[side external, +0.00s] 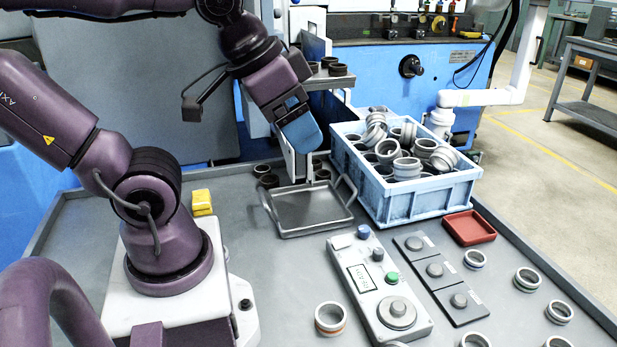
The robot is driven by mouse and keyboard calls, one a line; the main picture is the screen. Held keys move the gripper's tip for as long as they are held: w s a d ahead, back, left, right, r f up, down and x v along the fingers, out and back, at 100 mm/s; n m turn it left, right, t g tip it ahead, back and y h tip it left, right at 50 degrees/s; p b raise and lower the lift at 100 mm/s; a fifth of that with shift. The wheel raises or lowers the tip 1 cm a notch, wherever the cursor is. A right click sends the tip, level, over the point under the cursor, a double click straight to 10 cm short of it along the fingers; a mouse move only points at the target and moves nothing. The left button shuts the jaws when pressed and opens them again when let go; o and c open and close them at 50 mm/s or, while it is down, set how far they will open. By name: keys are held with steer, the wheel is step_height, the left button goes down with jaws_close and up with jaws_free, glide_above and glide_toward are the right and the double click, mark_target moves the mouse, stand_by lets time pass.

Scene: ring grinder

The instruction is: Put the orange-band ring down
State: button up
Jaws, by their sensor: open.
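The orange-band ring (330,318) is a pale metal ring with an orange stripe low on its side. It sits flat on the grey table near the front, left of the control panel. My gripper (301,172) points down over the back of the grey handled tray (312,210), well behind and apart from the orange-band ring. Its fingers are open, and I see no ring between them. The exact finger gap is small and partly hard to make out from this side.
A blue crate (425,204) full of rings stands right of my gripper. Dark rings (268,181) stand behind the tray. A control panel (380,290), a button strip (435,270), a red tray (468,228) and several banded rings (526,280) occupy the right. A yellow block (202,203) lies left.

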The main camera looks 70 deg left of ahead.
stand_by(0.3)
steer(key=a+f+n+g+h, duration=0.1)
steer(key=f+n+h, duration=0.3)
steer(key=f, duration=0.6)
steer(key=s+a+f+n+g+h, duration=0.1)
steer(key=a+f+n+h, duration=0.2)
steer(key=f+n, duration=0.6)
steer(key=a+f+n+g+h, duration=0.1)
steer(key=a+f+n+h, duration=0.2)
steer(key=f+n+h, duration=0.3)
steer(key=shift+s+f+n+g, duration=0.15)
steer(key=shift+f+n, duration=0.15)
steer(key=shift+f, duration=0.95)
steer(key=shift+s+f+n+g, duration=0.15)
steer(key=shift+f+n, duration=0.15)
steer(key=shift+f, duration=0.95)
steer(key=shift+w+a+f+n+t, duration=0.1)
steer(key=shift+w+a+n+t, duration=0.1)
steer(key=shift+w+n+t, duration=0.65)
glide_toward(339, 327)
steer(key=shift+a+f+m, duration=0.2)
steer(key=shift+f+m, duration=0.05)
steer(key=shift+f, duration=0.45)
steer(key=shift+x, duration=3.15)
steer(key=shift+w+r, duration=0.1)
steer(key=shift+r, duration=0.05)
